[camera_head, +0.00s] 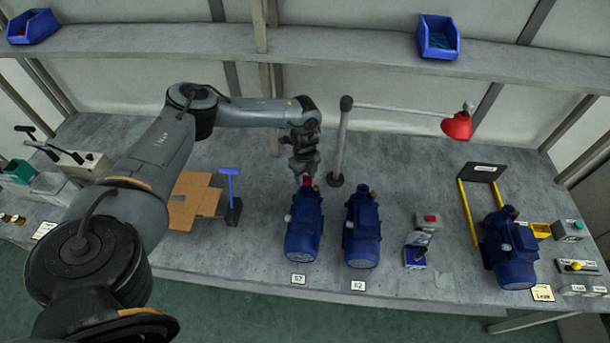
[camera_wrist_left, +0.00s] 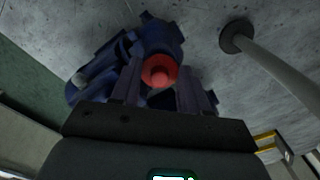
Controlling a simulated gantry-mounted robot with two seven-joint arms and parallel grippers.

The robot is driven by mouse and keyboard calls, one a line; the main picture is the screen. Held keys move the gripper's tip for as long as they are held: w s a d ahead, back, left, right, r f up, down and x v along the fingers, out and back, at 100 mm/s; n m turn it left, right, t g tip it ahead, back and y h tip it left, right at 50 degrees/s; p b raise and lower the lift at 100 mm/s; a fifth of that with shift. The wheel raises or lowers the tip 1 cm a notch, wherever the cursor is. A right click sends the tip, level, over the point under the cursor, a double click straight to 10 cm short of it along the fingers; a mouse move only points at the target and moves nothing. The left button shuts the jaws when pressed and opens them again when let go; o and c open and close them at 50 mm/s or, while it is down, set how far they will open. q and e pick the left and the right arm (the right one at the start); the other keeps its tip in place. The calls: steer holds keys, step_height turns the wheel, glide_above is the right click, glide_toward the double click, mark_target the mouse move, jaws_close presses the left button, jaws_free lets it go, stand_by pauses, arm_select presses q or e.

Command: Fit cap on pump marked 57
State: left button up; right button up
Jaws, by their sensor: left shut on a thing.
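The pump marked 57 (camera_head: 303,228) is a blue motor-like unit on the bench, with its label (camera_head: 298,279) in front of it. My left gripper (camera_head: 304,175) points down over the far end of this pump. It is shut on a red cap (camera_head: 307,181). In the left wrist view the red cap (camera_wrist_left: 159,70) sits between the two fingers, right by the blue pump body (camera_wrist_left: 105,65). I cannot tell whether the cap touches the pump's port. My right gripper is not in view.
A second blue pump (camera_head: 361,232), with label 52, stands close to the right. A lamp post (camera_head: 341,145) with a red shade (camera_head: 457,126) rises behind. A cardboard piece (camera_head: 195,200) and a blue-handled tool (camera_head: 230,185) lie left. Another blue pump (camera_head: 508,250) stands far right.

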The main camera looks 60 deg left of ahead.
arm_select(q)
steer(key=shift+p, duration=0.6)
stand_by(1.0)
steer(key=shift+f, duration=0.5)
stand_by(0.7)
steer(key=o, duration=1.1)
step_height(320, 180, up, 6)
steer(key=p, duration=0.6)
